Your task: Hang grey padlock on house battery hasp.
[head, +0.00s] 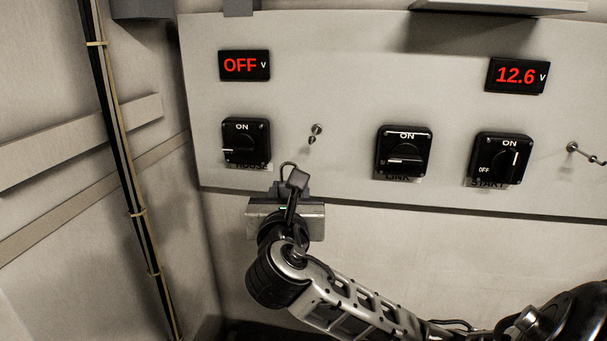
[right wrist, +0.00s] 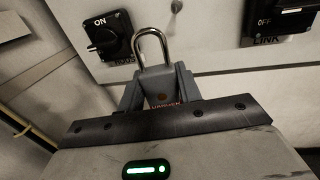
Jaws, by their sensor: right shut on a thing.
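The grey padlock (head: 297,180) is between the fingers of my right gripper (head: 290,190), just below the HOUSE switch (head: 246,142). In the right wrist view, the padlock body (right wrist: 160,90) sits between the gripper fingers (right wrist: 158,98), with its silver shackle (right wrist: 150,42) pointing up. I cannot tell whether the shackle is open. The shackle stands to the right of the HOUSE switch (right wrist: 104,36) there and looks free of anything. The HOUSE switch is black, with its lever pointing left. I cannot make out a distinct hasp on it. My left gripper is not in view.
A small metal peg (head: 316,129) stands out to the right of the HOUSE switch. The LINK switch (head: 403,152) and START switch (head: 501,158) are farther right, with another peg (head: 572,147) beyond. A display (head: 244,66) reads OFF. A cable bundle (head: 122,150) runs down the left wall.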

